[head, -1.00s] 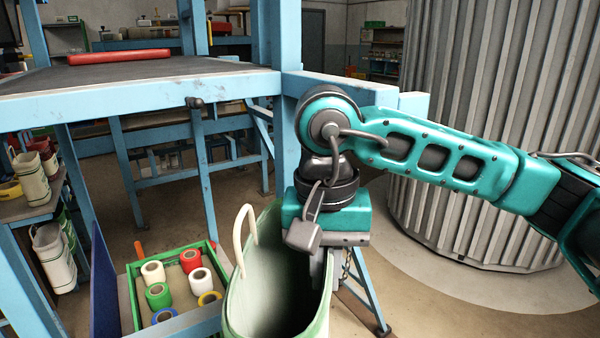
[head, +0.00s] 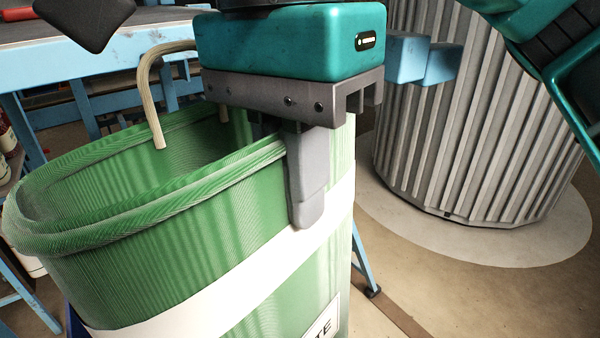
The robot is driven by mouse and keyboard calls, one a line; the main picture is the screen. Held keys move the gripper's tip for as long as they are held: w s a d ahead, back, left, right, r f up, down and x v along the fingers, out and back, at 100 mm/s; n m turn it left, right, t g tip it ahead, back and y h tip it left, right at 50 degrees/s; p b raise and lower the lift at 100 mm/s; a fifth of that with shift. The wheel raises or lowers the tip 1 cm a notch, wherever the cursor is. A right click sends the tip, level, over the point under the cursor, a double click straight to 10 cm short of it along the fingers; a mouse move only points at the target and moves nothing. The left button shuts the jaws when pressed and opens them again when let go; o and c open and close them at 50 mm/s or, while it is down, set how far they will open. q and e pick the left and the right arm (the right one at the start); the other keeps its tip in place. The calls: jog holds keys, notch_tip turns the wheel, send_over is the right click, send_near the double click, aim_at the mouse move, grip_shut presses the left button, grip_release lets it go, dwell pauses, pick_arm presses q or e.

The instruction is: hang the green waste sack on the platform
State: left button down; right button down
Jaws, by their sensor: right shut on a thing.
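The green waste sack (head: 190,245) fills the lower left of the head view, close up and open at the top. It has a thick rim, a white band, a pale loop handle (head: 151,95) and a white label partly cut off at the bottom. My right gripper (head: 284,165) is shut on the sack's rim at its right side. One grey finger lies outside the wall; the other is mostly hidden behind the rim. The blue platform (head: 115,68) with a dark top shows behind the sack at upper left, partly covered by it.
A large ribbed grey cylinder (head: 455,120) stands at the right on a pale round floor patch. Blue beam ends (head: 405,60) stick out behind my right gripper. Brown floor (head: 430,290) is open at lower right.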

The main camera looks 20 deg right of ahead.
jog(key=shift+w+a+f+p, duration=0.1)
jog(key=shift+w+a+p, duration=0.1)
jog(key=shift+w, duration=0.5)
jog(key=shift+w+a+f+p, duration=0.1)
jog(key=shift+w+a, duration=0.15)
jog(key=shift+w, duration=0.45)
jog(key=shift+w+a+f+p, duration=0.1)
jog(key=shift+w+a, duration=0.1)
jog(key=shift+w, duration=0.5)
jog(key=shift+w+a, duration=0.15)
jog(key=shift+w, duration=0.15)
jog(key=shift+w+a, duration=0.15)
jog(key=shift+w, duration=0.25)
